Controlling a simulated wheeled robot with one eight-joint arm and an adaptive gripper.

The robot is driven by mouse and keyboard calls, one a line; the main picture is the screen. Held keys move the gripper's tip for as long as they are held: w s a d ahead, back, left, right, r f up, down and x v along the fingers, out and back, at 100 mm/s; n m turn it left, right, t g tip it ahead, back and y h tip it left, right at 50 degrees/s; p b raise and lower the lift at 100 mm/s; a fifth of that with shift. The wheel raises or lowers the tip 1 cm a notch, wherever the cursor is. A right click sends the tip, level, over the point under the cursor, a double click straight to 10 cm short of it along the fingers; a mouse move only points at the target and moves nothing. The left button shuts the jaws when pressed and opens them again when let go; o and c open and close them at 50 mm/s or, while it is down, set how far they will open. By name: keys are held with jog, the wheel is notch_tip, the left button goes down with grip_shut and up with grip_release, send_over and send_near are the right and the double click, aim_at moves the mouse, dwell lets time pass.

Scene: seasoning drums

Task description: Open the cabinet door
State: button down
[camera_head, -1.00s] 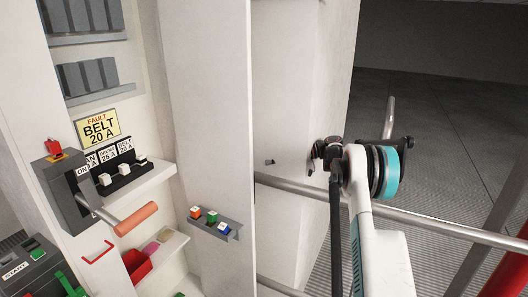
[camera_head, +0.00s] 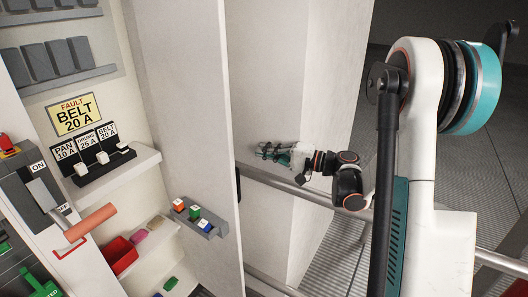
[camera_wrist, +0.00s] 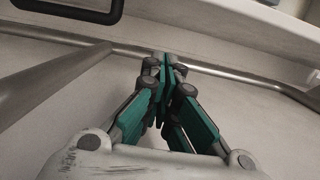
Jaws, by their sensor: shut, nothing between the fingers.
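The cabinet door (camera_head: 185,100) is a tall pale panel in the head view, standing swung out at an angle from the cabinet, whose inside shows at left. A dark piece, perhaps the handle, shows at the door's right edge (camera_head: 238,185). A black bar handle (camera_wrist: 70,14) is at the top left in the wrist view. My gripper (camera_head: 266,153) is on the outer side of the door, right of its edge, pointing left. In the wrist view its teal fingers (camera_wrist: 165,65) are together and empty, apart from the handle.
A metal rail (camera_head: 295,188) runs behind my gripper beside a pale wall (camera_head: 275,70). Inside the cabinet are breaker switches (camera_head: 102,158), a lever with an orange grip (camera_head: 92,221) and a red bin (camera_head: 121,254). A small rack of coloured fuses (camera_head: 200,218) is on the door.

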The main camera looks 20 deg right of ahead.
aim_at(212, 166)
jog(key=w+a, duration=0.1)
jog(key=a, duration=0.1)
jog(key=w+a+b, duration=0.1)
jog(key=a, duration=0.2)
jog(key=w+a+b, duration=0.1)
jog(key=a, duration=0.2)
jog(key=shift+w, duration=0.35)
jog(key=shift+s+a, duration=0.25)
jog(key=shift+a, duration=0.15)
jog(key=s+a, duration=0.1)
jog(key=a, duration=0.1)
jog(key=s+a, duration=0.2)
jog(key=a, duration=0.1)
jog(key=s+a+b, duration=0.1)
jog(key=s+a, duration=0.1)
jog(key=a, duration=0.1)
jog(key=shift+a, duration=0.1)
